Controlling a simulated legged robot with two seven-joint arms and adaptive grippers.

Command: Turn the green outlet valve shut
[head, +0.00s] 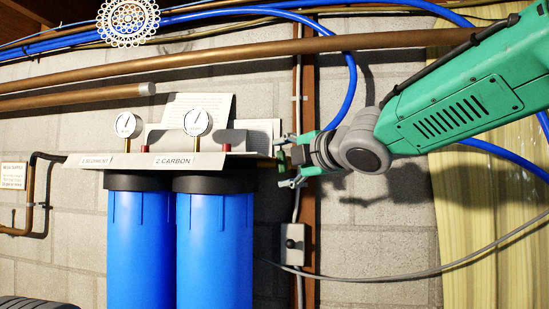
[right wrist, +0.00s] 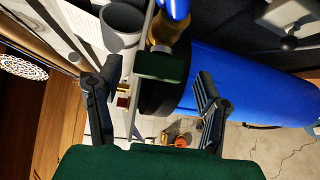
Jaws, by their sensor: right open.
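The green outlet valve's flat dark green handle (right wrist: 160,67) shows in the right wrist view, between and ahead of my finger tips. A brass fitting (right wrist: 172,35) sits just beyond it. My right gripper (head: 284,163) is at the right end of the white filter bracket (head: 215,159) in the head view, where the valve is mostly hidden. In the right wrist view its two dark fingers (right wrist: 160,88) are spread wide on either side of the handle, with gaps on both sides. Nothing is held. My left gripper is not in view.
Two blue filter housings (head: 140,245) hang below the bracket, with two gauges (head: 197,122) above. A grey switch box (head: 293,244) is on the post below my right gripper. A blue hose (head: 349,92) and copper pipes (head: 230,52) run above along the block wall.

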